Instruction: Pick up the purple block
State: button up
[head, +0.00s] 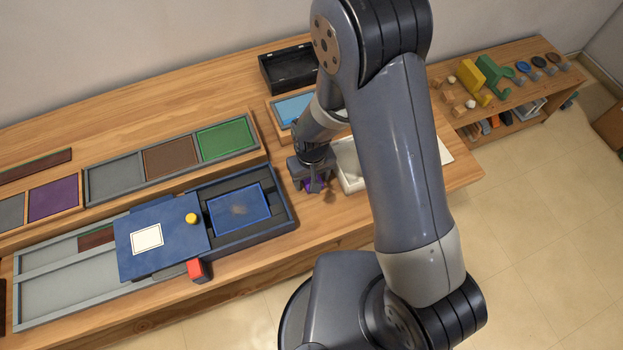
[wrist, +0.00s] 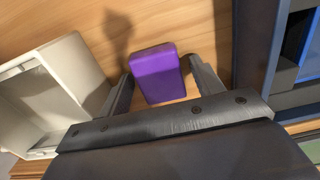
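The purple block (wrist: 158,73) lies on the wooden table in the wrist view, between the two fingers of my gripper (wrist: 160,80). In the head view my gripper (head: 314,186) is low over the table. There only a small bit of the purple block (head: 313,185) shows beneath it, the rest hidden by the gripper.
A white open box (wrist: 45,90) stands close to the left finger in the wrist view. A dark blue tray (head: 284,212) lies on the other side. Bare wood (head: 345,212) lies in front of the gripper.

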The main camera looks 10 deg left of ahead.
jog(key=c, duration=0.9)
jog(key=shift+r, duration=0.15)
notch_tip(320, 180, up, 10)
jog(key=b, duration=0.1)
dwell(0.3)
jog(key=o, duration=0.5)
jog(key=c, duration=0.4)
